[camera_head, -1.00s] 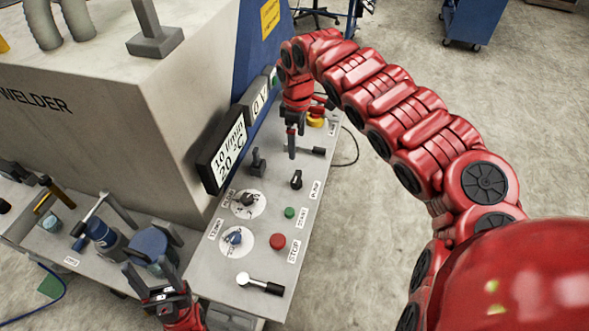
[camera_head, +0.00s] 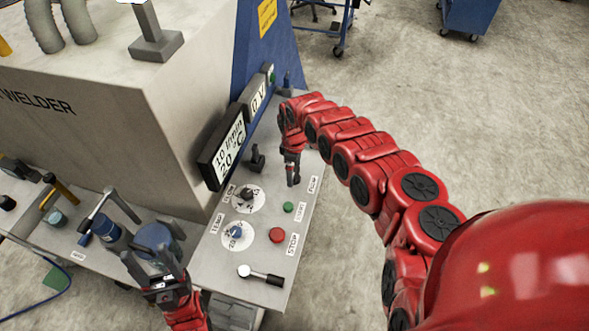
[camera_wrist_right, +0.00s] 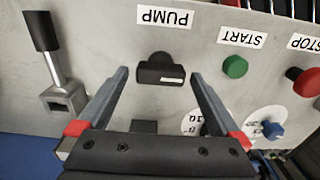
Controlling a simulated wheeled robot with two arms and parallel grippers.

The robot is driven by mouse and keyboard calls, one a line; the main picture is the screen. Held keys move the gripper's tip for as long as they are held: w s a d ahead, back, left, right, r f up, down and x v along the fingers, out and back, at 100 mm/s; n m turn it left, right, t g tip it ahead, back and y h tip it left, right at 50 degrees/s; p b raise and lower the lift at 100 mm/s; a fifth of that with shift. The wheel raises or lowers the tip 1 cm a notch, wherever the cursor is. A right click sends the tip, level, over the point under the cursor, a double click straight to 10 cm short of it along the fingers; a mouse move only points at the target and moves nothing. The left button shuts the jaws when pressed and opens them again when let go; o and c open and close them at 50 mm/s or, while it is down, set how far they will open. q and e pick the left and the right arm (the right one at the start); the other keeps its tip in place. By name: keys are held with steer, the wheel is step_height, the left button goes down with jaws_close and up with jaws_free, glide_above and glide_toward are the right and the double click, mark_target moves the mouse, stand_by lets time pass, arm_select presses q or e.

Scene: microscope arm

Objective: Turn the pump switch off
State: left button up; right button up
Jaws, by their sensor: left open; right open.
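The pump switch (camera_wrist_right: 163,70) is a black knob with a white mark, below the PUMP label (camera_wrist_right: 165,17) in the right wrist view. Its bar lies roughly across that picture. My right gripper (camera_wrist_right: 160,77) is open, with one fingertip on each side of the switch; I cannot tell whether they touch it. In the head view my right gripper (camera_head: 292,180) points down over the panel beside the PUMP label (camera_head: 313,185) and hides the switch. My left gripper (camera_head: 148,262) is open and empty at the lower left, over the side table.
The green START button (camera_wrist_right: 235,66), red STOP button (camera_wrist_right: 305,81) and blue TEMP dial (camera_wrist_right: 272,130) lie to one side of the switch. A black-handled lever (camera_wrist_right: 50,72) stands on the other. The display (camera_head: 228,147) borders the panel. Bottles and tools crowd the side table (camera_head: 100,262).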

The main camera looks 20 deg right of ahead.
steer(key=shift+s+d+f, duration=0.1)
steer(key=shift+f, duration=0.2)
